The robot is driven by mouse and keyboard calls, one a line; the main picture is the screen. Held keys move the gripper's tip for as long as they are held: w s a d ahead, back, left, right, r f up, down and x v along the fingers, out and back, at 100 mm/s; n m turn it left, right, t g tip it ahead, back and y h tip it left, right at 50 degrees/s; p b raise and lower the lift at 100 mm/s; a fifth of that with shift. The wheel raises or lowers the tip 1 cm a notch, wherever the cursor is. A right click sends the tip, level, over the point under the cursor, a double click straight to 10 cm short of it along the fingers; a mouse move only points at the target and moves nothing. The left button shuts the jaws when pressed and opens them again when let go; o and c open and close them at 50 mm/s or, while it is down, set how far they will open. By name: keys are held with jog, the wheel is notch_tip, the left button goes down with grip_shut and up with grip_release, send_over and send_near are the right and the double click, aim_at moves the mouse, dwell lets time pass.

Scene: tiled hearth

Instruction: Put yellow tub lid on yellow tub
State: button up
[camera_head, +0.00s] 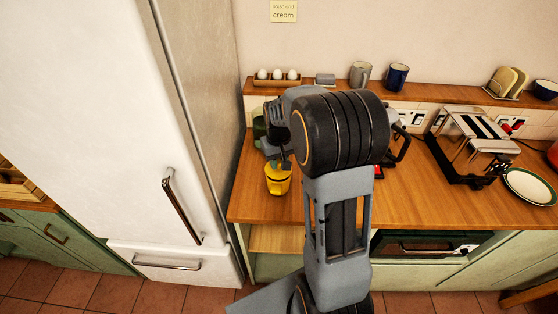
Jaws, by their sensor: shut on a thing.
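The yellow tub (278,184) stands upright on the wooden counter, near its left end and close to the fridge. My gripper (281,160) is right above the tub, pointing down and partly hidden by my own arm. It is shut on what looks like the yellow tub lid (276,167), at the top of the tub. The picture is too small to tell whether the lid touches the rim or hovers just over it.
A green object (259,126) stands behind my gripper, partly hidden. A tall white fridge (120,110) is close on the left. A toaster (474,138) and plate (530,186) are on the right. A back shelf holds eggs (277,76) and mugs (397,76).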

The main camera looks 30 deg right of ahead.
jog(key=shift+f+b, duration=0.6)
jog(key=shift+f, duration=0.35)
jog(key=o, duration=1)
jog(key=shift+r, duration=0.3)
jog(key=shift+r+p, duration=1.65)
jog(key=shift+r, duration=0.25)
jog(key=shift+r, duration=0.1)
notch_tip(320, 180, up, 14)
jog(key=shift+f+b, duration=0.1)
jog(key=shift+b, duration=0.45)
